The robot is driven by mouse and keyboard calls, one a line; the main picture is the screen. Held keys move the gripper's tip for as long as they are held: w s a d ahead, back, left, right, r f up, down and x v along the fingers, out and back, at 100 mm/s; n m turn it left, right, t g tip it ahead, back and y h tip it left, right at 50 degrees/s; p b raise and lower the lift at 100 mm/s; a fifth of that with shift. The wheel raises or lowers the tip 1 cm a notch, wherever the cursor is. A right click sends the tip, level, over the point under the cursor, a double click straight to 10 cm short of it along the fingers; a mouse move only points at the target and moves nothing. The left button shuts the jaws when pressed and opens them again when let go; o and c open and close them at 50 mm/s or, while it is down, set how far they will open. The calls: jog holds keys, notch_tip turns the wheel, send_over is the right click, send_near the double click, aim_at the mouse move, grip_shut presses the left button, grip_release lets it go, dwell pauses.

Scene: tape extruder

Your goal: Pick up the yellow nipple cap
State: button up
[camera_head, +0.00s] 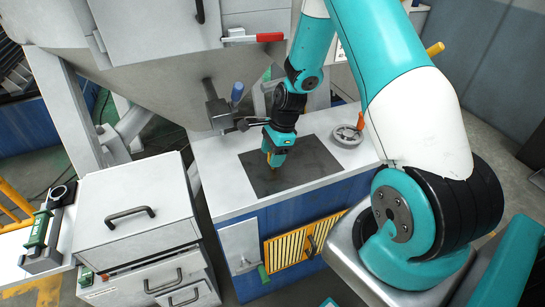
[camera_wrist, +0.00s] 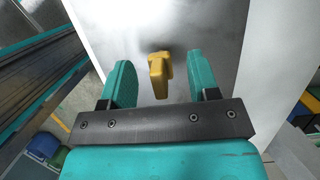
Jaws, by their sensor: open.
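The yellow nipple cap (camera_wrist: 160,75) shows in the wrist view against a pale grey surface, between the two teal fingers of my gripper (camera_wrist: 159,62). The fingers are spread, with a visible gap on each side of the cap, and neither touches it. In the head view my gripper (camera_head: 274,158) is low over the dark mat (camera_head: 312,165) on the white bench, pointing down. A small yellowish-brown patch shows at its fingertips there, too small to tell clearly as the cap.
A handwheel (camera_head: 348,135) with an orange handle stands on the bench right of the mat. A grey machine housing (camera_head: 160,40) with a red-handled latch (camera_head: 268,37) rises behind. A grey drawer cabinet (camera_head: 135,215) stands at the left. Much of the mat's right part is bare.

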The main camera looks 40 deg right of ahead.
jog(key=shift+a+f, duration=0.2)
jog(key=shift+f, duration=0.4)
jog(key=c, duration=1)
jog(key=shift+r, duration=0.1)
